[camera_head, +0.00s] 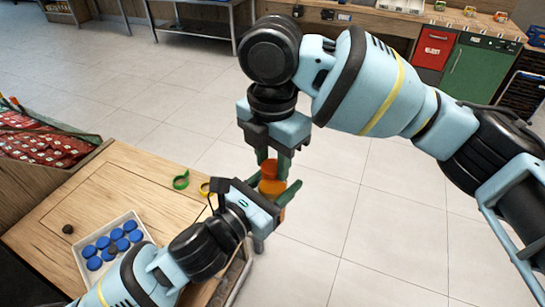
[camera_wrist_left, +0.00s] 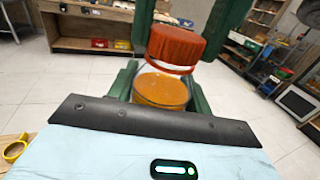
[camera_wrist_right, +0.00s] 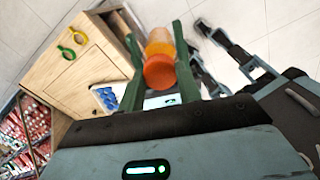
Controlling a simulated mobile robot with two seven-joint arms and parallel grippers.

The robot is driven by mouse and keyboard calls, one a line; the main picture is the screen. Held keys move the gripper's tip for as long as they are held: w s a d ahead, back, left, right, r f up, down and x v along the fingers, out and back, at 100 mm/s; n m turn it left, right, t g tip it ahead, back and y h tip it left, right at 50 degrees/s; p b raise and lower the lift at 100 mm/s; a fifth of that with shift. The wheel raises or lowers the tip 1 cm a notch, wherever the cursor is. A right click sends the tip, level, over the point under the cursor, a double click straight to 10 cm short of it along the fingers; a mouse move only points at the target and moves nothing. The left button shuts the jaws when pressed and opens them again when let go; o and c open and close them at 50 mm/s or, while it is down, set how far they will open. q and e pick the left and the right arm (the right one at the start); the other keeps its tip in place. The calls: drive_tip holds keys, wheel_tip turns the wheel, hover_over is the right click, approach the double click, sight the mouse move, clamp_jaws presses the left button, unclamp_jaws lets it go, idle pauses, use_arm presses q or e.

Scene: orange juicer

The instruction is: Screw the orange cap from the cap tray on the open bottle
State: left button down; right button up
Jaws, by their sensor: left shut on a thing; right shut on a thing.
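The bottle (camera_wrist_left: 160,92) holds orange juice and is gripped between the green fingers of my left gripper (camera_head: 274,198), in the air past the table edge. The orange cap (camera_wrist_left: 175,45) is on the bottle's mouth and looks slightly tilted in the left wrist view; I cannot tell how tightly it sits. My right gripper (camera_head: 273,160) comes from above, its fingers on either side of the cap. In the right wrist view the cap (camera_wrist_right: 159,72) is between those fingers, with the bottle (camera_wrist_right: 161,40) behind it. A white tray (camera_head: 84,266) on the table holds several blue caps.
The wooden table (camera_head: 120,190) stands at the left. A green ring (camera_head: 181,180) and a yellow ring (camera_head: 205,188) lie near its edge, and a small dark round piece (camera_head: 67,229) lies beside the tray. A crate of red packets (camera_head: 40,145) is at far left. Open floor surrounds the bottle.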

drive_tip(key=m, duration=0.6)
drive_tip(key=shift+m, duration=0.3)
drive_tip(key=m, duration=1.2)
drive_tip(key=shift+m, duration=0.4)
drive_tip(key=m, duration=0.5)
drive_tip(key=o, duration=1.2)
drive_tip(key=shift+c, duration=0.2)
wheel_tip(320, 180, up, 12)
drive_tip(key=shift+f, duration=0.1)
